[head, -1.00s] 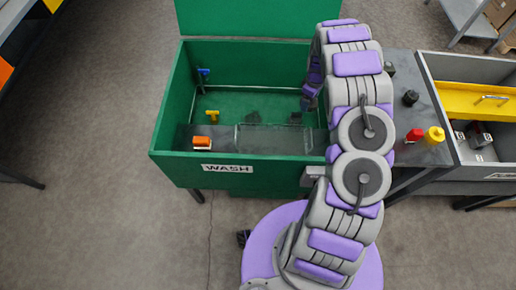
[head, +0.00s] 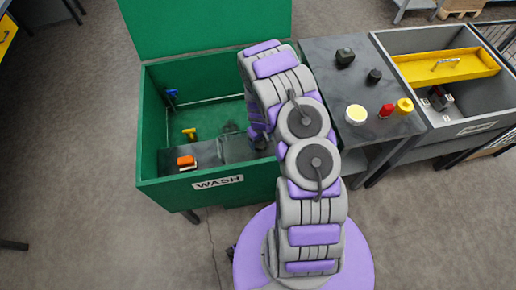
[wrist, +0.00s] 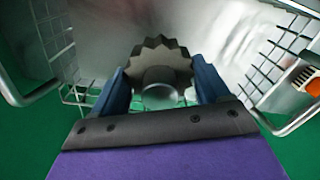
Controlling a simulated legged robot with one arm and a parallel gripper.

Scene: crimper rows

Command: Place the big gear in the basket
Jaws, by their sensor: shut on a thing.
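My gripper (wrist: 162,82) is shut on the big gear (wrist: 160,58), a dark grey toothed wheel with a round hub, held between the blue fingers in the wrist view. Wire mesh sides of the basket (wrist: 276,64) show to the left and right of the gear, with shiny metal behind it. I cannot tell whether the gear touches the basket. In the head view my gripper (head: 258,132) is low at the right side of the green wash tub (head: 150,135), mostly hidden by my arm.
An orange brush (head: 186,161) lies on the tub's front ledge, and yellow (head: 190,133) and blue (head: 171,96) items are farther in. A dark side table (head: 330,70) with jars and dark parts stands at the right, beside a grey bin (head: 470,105).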

